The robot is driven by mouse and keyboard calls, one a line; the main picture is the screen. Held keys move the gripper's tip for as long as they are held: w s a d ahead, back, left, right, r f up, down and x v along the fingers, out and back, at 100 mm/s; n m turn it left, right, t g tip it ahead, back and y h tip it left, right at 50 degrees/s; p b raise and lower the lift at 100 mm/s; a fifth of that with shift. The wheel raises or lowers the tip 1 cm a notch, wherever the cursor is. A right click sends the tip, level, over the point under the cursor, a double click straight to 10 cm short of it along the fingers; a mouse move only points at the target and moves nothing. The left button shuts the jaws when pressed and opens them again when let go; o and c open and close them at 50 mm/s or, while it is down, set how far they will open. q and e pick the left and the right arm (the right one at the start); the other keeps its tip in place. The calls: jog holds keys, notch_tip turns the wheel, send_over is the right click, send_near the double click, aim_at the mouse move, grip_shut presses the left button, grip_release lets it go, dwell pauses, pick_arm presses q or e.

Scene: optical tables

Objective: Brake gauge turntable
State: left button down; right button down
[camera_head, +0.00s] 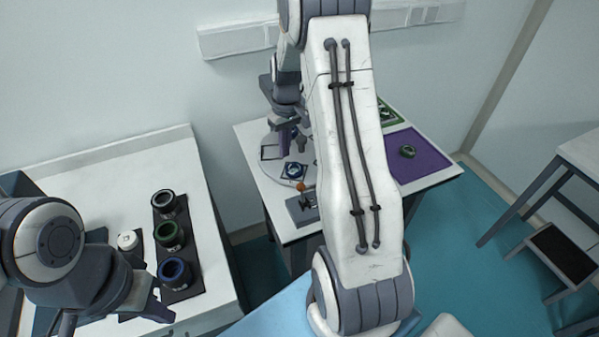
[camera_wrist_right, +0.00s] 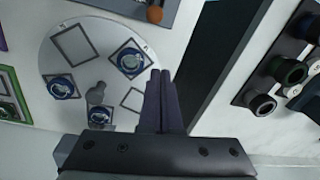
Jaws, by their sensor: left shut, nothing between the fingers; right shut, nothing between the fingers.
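The turntable is a pale disc (camera_wrist_right: 105,35) with square outlines, three of them holding blue-ringed round parts (camera_wrist_right: 130,62) and at least two empty. A grey hub (camera_wrist_right: 97,92) stands near its middle. In the head view my right arm hides much of the disc, and one blue-ringed part (camera_head: 294,171) shows. An orange knob (camera_head: 301,186) stands by a grey block at the table's front; it also shows in the wrist view (camera_wrist_right: 155,14). My right gripper (camera_wrist_right: 161,75) is shut and empty, over the disc's edge. My left gripper (camera_head: 166,308) is shut and empty by the left table.
On the left table (camera_head: 120,165), a black strip holds a black ring (camera_head: 164,202), a green ring (camera_head: 169,236) and a blue ring (camera_head: 174,271); a white-capped part (camera_head: 128,240) stands beside them. A purple mat (camera_head: 425,168) bears a green-edged ring (camera_head: 407,151). A gap separates the tables.

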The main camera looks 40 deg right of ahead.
aim_at(302, 192)
jog(key=shift+s+d+f, duration=0.1)
jog(key=shift+d+f, duration=0.15)
jog(key=shift+d, duration=0.6)
jog(key=shift+f, duration=0.1)
jog(key=f+p, duration=0.1)
jog(key=f, duration=0.2)
jog(key=f+p, duration=0.1)
jog(key=f, duration=0.2)
jog(key=f+p, duration=0.1)
jog(key=f, duration=0.2)
jog(key=shift+a+f, duration=0.4)
jog(key=s+p, duration=0.1)
jog(key=s+r+p, duration=0.1)
jog(key=s, duration=0.1)
jog(key=shift+s+r, duration=0.15)
jog(key=shift+s, duration=0.15)
